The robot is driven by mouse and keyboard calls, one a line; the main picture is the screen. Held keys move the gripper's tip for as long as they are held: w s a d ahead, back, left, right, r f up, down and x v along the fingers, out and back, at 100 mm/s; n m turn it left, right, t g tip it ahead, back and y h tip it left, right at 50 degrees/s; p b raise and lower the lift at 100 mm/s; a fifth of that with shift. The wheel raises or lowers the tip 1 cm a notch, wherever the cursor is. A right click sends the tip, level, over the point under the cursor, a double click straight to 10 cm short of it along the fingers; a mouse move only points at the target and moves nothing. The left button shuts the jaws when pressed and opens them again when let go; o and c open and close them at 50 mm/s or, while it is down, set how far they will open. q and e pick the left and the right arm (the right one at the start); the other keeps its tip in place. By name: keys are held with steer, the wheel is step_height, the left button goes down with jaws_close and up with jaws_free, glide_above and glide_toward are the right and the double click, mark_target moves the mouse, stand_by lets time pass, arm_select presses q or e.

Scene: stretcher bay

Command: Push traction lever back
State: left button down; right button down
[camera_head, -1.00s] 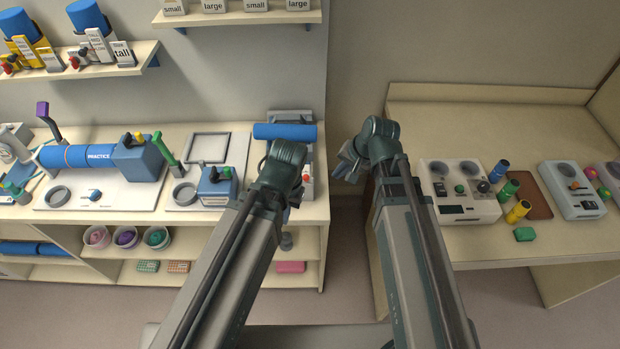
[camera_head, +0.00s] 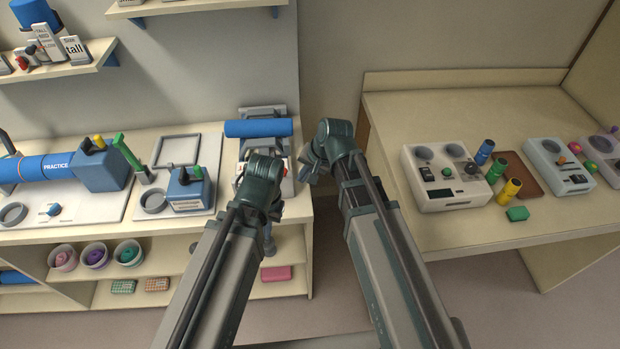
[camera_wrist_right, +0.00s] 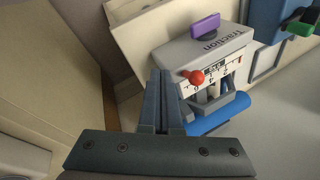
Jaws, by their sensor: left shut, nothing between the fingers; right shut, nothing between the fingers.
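The traction unit stands at the right end of the left bench. In the right wrist view it is a pale box (camera_wrist_right: 232,50) marked TRACTION. Its traction lever ends in a red ball knob (camera_wrist_right: 195,77) beside a marked scale. In the head view the red knob is mostly hidden behind my left wrist. My right gripper (camera_head: 308,167) is shut and empty just right of the unit. In the right wrist view its closed fingers (camera_wrist_right: 161,88) lie left of the red knob, seemingly apart from it. My left gripper (camera_head: 272,212) is shut at the bench's front edge, partly hidden by its own wrist.
A blue roll (camera_head: 258,128) lies across the unit, and a purple handle (camera_wrist_right: 205,25) stands on it. A green-levered blue box (camera_head: 188,188) is to the left. A second table (camera_head: 420,100) with control boxes stands right, beyond a gap.

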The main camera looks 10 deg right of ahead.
steer(key=shift+w+a+r, duration=0.15)
steer(key=shift+w+a, duration=0.3)
steer(key=shift+a, duration=0.2)
steer(key=shift+w+a+r, duration=0.1)
steer(key=shift+w+a, duration=0.35)
steer(key=shift+a, duration=0.15)
steer(key=shift+w+r, duration=0.1)
steer(key=shift+w+g+p, duration=0.2)
steer(key=shift+g+p, duration=0.1)
steer(key=shift+w+r+g, duration=0.15)
steer(key=shift+w+g, duration=0.05)
steer(key=shift+g, duration=0.1)
steer(key=w, duration=0.1)
steer(key=w+g+p, duration=0.1)
steer(key=w, duration=0.1)
steer(key=shift+w+r+g, duration=0.1)
steer(key=shift+r+g, duration=0.2)
steer(key=shift+r, duration=0.1)
